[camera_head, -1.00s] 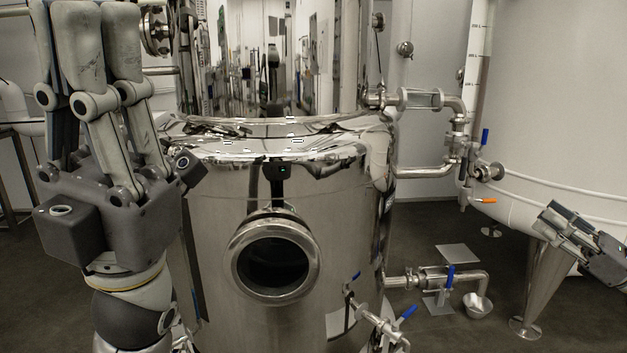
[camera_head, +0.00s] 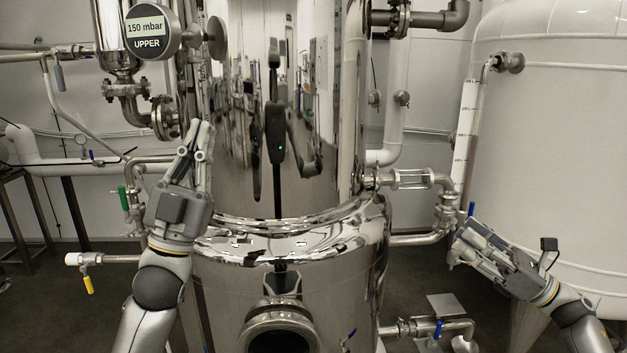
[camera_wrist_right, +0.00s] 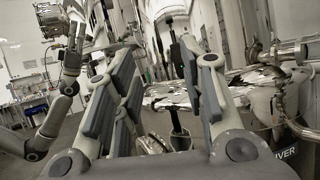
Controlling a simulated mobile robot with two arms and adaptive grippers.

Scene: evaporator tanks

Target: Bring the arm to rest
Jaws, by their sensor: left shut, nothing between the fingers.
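My left gripper (camera_head: 203,128) points up at the left of the polished steel tank (camera_head: 310,292). Its fingers are together and hold nothing. In the head view it overlaps the tank's left edge; I cannot tell whether it touches. My right gripper (camera_head: 462,243) comes in from the lower right, in front of the white tank (camera_head: 548,150), and points up and left. In the right wrist view its fingers (camera_wrist_right: 158,75) stand apart with an empty gap, and the steel tank shows beyond them. My left arm also shows there at the left.
A gauge marked 150 mbar UPPER (camera_head: 147,32) hangs above my left gripper. A pipe with a yellow-handled valve (camera_head: 88,284) lies left of my left arm. A sight-glass pipe (camera_head: 411,179) and a blue-handled valve (camera_head: 472,209) stand between the tanks. A round port (camera_head: 280,335) faces forward.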

